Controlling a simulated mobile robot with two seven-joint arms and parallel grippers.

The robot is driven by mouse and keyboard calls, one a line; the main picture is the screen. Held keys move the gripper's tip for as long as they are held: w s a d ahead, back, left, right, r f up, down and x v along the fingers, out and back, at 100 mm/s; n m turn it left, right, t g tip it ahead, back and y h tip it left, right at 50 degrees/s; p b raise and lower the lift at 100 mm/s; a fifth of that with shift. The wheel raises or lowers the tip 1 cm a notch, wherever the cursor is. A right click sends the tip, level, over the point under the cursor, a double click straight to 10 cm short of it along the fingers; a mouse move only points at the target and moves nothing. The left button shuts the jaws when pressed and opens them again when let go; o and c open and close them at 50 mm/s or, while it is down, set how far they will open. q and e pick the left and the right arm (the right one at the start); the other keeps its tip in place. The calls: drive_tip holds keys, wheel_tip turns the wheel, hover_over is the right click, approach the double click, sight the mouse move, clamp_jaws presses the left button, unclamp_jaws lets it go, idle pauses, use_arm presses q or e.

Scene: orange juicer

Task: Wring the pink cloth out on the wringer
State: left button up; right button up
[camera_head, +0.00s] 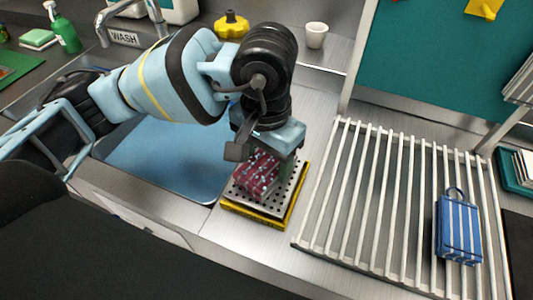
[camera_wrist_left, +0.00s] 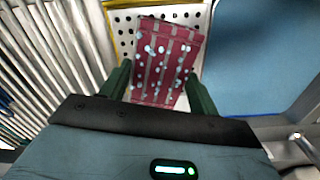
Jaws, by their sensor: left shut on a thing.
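The pink cloth (camera_head: 256,174) is a dark pink folded bundle with grey stripes and pale water drops. My left gripper (camera_head: 267,176) is shut on it, pointing down over the wringer. The wringer (camera_head: 272,213) is a perforated metal plate with a yellow edge, on the counter right of the sink. The cloth is at the plate; whether it presses on it I cannot tell. In the left wrist view the cloth (camera_wrist_left: 166,60) sits between the two green fingers (camera_wrist_left: 161,82), with the holed plate (camera_wrist_left: 122,32) behind it. My right gripper is not in view.
The sink (camera_head: 165,160) with its tap (camera_head: 122,37) is left of the wringer. A slatted rack (camera_head: 375,200) holding a blue bundle (camera_head: 459,230) is to the right. A white cup (camera_head: 316,35) and a yellow-topped object (camera_head: 231,25) stand behind. Bare counter lies in front.

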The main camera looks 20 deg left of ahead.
use_arm(q)
drive_tip(key=shift+f+b, duration=0.8)
drive_tip(key=shift+f, duration=0.25)
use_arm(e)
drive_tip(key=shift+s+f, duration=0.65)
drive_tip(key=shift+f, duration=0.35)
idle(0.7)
use_arm(q)
drive_tip(key=shift+s+f, duration=0.1)
drive_tip(key=shift+f, duration=0.05)
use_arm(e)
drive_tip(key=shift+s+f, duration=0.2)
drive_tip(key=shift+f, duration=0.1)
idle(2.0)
use_arm(q)
drive_tip(key=shift+r+p, duration=1)
drive_tip(key=shift+r, duration=2.65)
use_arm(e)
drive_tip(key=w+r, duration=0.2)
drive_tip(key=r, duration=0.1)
use_arm(q)
drive_tip(key=shift+f, duration=0.1)
